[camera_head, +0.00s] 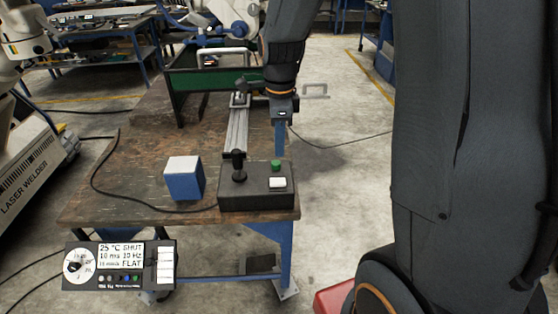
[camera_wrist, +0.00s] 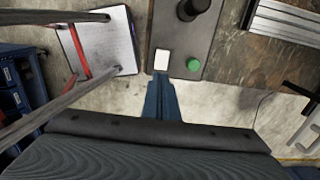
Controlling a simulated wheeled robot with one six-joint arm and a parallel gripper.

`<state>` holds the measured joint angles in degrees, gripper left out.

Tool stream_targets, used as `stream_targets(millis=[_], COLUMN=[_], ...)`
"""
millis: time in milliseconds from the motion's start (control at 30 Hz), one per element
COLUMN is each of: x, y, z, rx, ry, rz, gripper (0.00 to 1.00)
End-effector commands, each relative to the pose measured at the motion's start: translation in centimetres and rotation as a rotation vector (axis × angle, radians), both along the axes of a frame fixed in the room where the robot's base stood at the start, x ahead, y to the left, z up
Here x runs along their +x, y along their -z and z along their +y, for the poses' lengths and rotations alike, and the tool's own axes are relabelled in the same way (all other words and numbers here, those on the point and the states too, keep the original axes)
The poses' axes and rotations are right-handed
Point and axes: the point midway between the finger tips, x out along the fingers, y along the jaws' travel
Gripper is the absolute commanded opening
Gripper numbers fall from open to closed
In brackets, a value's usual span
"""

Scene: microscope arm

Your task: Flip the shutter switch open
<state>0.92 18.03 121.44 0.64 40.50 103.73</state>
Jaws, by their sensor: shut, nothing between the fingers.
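A control panel (camera_head: 107,286) shows at the lower left of the head view, in front of the table's near edge. It has a dial, a display (camera_head: 121,255) reading SHUT among other text, small coloured buttons, and a column of white switches (camera_head: 165,266) at its right. I cannot tell which switch is the shutter's, or its exact tilt. My gripper (camera_head: 283,108) is shut and empty, far behind and right of the panel, by the table's right edge; its fingers are hard to make out. The panel does not show in the wrist view.
A black box (camera_head: 258,192) with a black knob, green button and white button stands at the table's near right. It also shows in the wrist view (camera_wrist: 190,60). A blue-white cube (camera_head: 184,178) sits left of it.

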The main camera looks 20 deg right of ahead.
Motion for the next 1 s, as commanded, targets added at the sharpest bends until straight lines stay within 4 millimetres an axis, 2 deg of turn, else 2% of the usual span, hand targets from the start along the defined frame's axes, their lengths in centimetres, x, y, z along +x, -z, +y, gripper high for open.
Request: stream_targets(millis=[133, 300, 767, 867, 1000], x=[0.1, 0.0, -0.2, -0.9, -2.8], y=[-2.2, -3.5, -3.6, -3.2, -2.0], z=[0.0, 0.0, 0.0, 0.0, 0.2], rx=[0.0, 0.0, -0.001, -0.001, -0.007], ry=[0.0, 0.0, -0.024, -0.12, -0.396], rz=[-0.004, -0.001, -0.002, -0.008, -0.027], gripper=[0.0, 0.0, 0.0, 0.0, 0.0])
